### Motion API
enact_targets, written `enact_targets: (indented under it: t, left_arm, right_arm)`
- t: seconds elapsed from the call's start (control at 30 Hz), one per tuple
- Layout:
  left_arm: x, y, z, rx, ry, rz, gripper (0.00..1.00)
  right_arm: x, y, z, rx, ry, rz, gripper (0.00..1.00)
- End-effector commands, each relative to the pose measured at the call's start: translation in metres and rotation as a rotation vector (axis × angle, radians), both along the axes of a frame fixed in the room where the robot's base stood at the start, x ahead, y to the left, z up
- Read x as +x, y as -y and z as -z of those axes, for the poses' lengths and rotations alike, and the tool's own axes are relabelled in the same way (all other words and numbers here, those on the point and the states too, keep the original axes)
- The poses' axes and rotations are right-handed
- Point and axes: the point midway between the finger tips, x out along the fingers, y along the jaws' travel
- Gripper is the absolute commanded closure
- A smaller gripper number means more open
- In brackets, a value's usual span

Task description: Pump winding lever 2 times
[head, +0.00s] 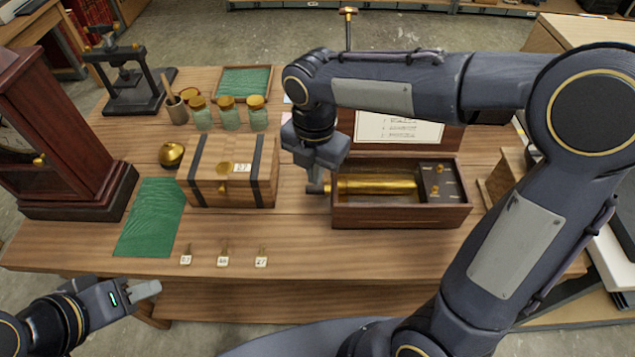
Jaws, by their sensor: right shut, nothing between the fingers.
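An open wooden music box (400,217) with a brass cylinder (375,185) stands at the right of the table. A short lever with a brown knob (316,188) sticks out at its left side. My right gripper (318,172) is shut and empty, pointing down just above and beside this lever. Whether it touches the lever is not clear, and my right arm hides part of the box's lid. My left gripper (150,289) is low at the left, off the table's front edge, away from the box; its jaw gap does not show clearly.
A strapped wooden chest (207,185) stands left of the music box. Several labelled keys (223,259) lie near the front edge. A clock (75,160), green cloth (150,218), glass jars (228,117) and a press (130,92) fill the left and back. The front right tabletop is clear.

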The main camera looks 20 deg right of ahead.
Motion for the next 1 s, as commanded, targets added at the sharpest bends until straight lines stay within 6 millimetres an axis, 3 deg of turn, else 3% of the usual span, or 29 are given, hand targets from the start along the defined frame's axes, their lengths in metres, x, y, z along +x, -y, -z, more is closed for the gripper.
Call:
enact_targets:
  t: [0.57,1.0]
  left_arm:
    - [0.000,0.000,0.000,0.000,0.000,0.000,0.64]
    - [0.000,0.000,0.009,0.000,0.000,0.000,0.64]
  right_arm:
    - [0.000,0.000,0.001,0.000,0.000,0.000,1.00]
    - [0.000,0.000,0.013,0.000,0.000,0.000,1.00]
